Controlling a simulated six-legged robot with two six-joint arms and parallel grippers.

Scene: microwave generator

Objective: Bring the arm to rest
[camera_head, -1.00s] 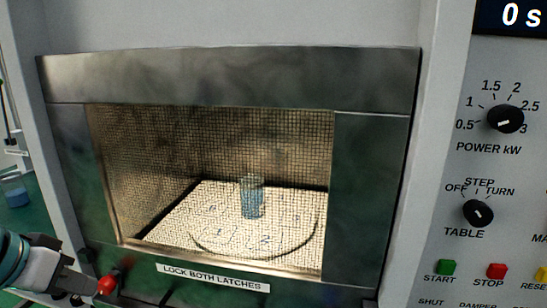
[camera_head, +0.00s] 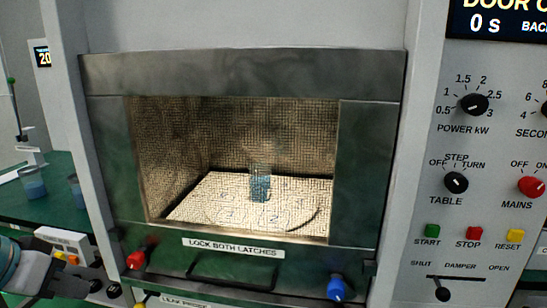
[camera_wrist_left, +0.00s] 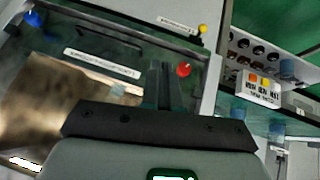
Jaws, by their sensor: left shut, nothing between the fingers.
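My left gripper (camera_head: 82,288) is at the lower left of the head view, partly cut off, left of and below the red latch knob (camera_head: 136,259). It is shut and empty, apart from the knob. In the left wrist view its shut fingers (camera_wrist_left: 165,88) point toward the oven front, with the red knob (camera_wrist_left: 183,70) beside them. The microwave door (camera_head: 362,170) looks closed, with a mesh window. Behind the mesh a beaker of blue liquid (camera_head: 260,184) stands on a numbered turntable (camera_head: 225,215). My right gripper is not in view.
A blue latch knob (camera_head: 336,288) is at the door's lower right. A control panel (camera_head: 470,140) with knobs and buttons stands at right. At left, a green bench (camera_head: 55,205) holds beakers (camera_head: 33,183) and a white button box (camera_head: 65,242).

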